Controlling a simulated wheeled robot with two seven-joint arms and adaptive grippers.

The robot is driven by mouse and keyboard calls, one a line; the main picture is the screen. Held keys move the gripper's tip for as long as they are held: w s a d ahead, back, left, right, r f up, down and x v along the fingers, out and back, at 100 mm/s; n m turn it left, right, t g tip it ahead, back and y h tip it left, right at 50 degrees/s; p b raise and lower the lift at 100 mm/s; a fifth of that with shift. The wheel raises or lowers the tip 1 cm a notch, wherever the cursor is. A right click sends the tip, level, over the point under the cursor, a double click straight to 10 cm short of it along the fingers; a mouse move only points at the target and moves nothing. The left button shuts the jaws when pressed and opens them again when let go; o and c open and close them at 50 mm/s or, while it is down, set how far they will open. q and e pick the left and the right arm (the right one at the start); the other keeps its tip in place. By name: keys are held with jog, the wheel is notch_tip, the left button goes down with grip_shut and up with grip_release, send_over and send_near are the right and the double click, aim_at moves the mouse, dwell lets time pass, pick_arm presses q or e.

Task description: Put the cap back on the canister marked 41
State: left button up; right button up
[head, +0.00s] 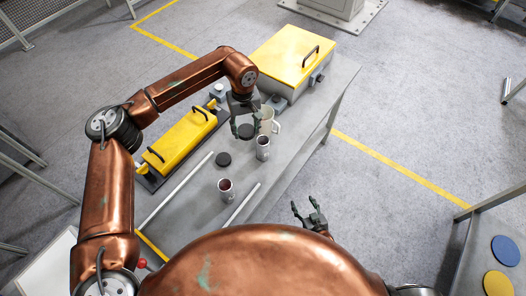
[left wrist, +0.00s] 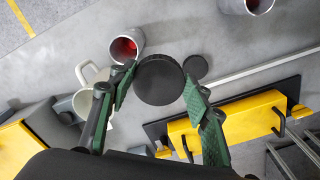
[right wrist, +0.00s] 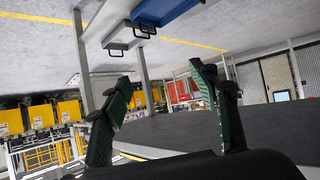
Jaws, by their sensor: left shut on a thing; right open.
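My left gripper (head: 245,133) is shut on a round black cap (left wrist: 159,82) and holds it above the grey table. One open canister (head: 262,154) stands close to the held cap; its red inside shows in the left wrist view (left wrist: 125,47). A second open canister (head: 225,191) stands nearer to me, its edge at the top of the left wrist view (left wrist: 247,6). Another black cap (head: 223,159) lies on the table and looks smaller in the left wrist view (left wrist: 196,67). No number is readable on either canister. My right gripper (head: 305,207) is open and empty, off the table's right side.
A pale mug (head: 268,121) stands behind the nearer-to-gripper canister. A yellow-lidded box (head: 290,58) fills the table's far end. A yellow handled cover (head: 182,140) lies along the left edge. Two pale rods (head: 176,192) (head: 241,205) lie on the table.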

jog(key=w+a+r+t+y, duration=0.1)
jog(key=w+a+r+t, duration=0.15)
jog(key=r, duration=0.75)
jog(key=w+a+r+t+y, duration=0.1)
jog(key=w+a+r+t, duration=0.15)
jog(key=r, duration=0.75)
pick_arm(q)
jog(key=w+d+n, duration=0.1)
jog(key=d, duration=0.5)
jog(key=shift+w, duration=0.4)
pick_arm(e)
jog(key=n+y, duration=0.3)
jog(key=y, duration=0.1)
send_near(266, 154)
jog(key=shift+r+g, duration=0.15)
jog(key=shift+g, duration=0.15)
jog(key=shift+w+a, duration=0.1)
jog(key=x, duration=1.2)
jog(key=shift+c, duration=0.7)
grip_shut()
